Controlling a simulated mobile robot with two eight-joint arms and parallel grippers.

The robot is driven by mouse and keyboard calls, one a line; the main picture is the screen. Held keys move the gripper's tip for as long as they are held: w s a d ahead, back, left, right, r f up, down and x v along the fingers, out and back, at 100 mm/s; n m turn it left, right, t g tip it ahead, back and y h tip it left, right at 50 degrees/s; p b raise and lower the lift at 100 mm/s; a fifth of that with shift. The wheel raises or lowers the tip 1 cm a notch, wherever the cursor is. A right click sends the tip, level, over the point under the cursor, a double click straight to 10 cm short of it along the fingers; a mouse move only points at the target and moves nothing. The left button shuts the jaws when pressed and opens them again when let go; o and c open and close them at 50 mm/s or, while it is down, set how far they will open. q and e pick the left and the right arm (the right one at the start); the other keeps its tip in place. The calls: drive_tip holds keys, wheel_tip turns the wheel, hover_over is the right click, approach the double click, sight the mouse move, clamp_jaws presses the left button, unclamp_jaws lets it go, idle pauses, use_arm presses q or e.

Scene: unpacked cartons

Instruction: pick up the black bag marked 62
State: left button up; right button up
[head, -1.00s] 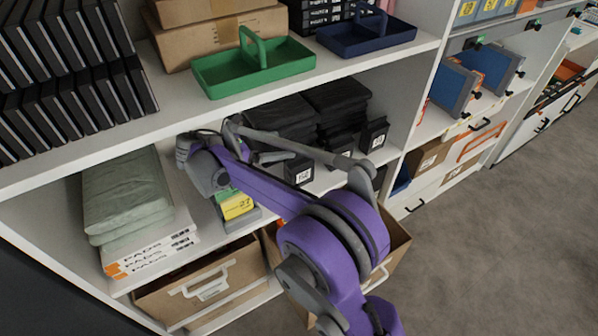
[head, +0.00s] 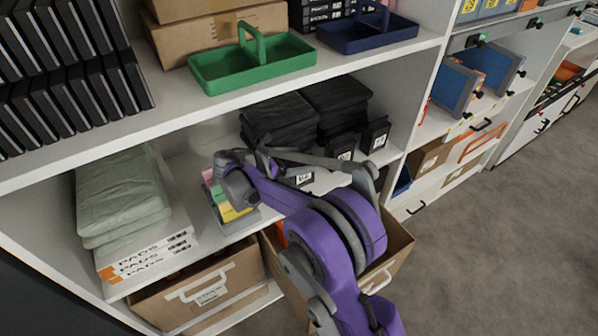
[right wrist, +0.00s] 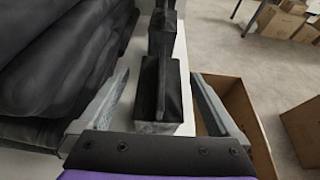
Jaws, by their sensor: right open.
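Small black bags with white number labels stand along the shelf's front edge in the head view: a left one (head: 303,178) partly behind my purple right arm, a middle one (head: 344,147) and a right one (head: 376,134). I cannot read their numbers surely. In the right wrist view my right gripper (right wrist: 165,112) is open, with one finger on each side of a near black bag (right wrist: 160,90). The jaws are not closed on it. Another black bag (right wrist: 163,33) stands beyond it. My left gripper is not in view.
Folded black cloth stacks (head: 278,118) fill the shelf behind the bags, close to the left finger. A cardboard box (head: 395,250) stands below the shelf edge. The green tray (head: 250,66) is on the shelf above. Open floor (head: 480,230) lies at right.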

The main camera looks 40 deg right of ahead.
clamp_jaws()
idle(0.5)
drive_tip(key=shift+r, duration=0.1)
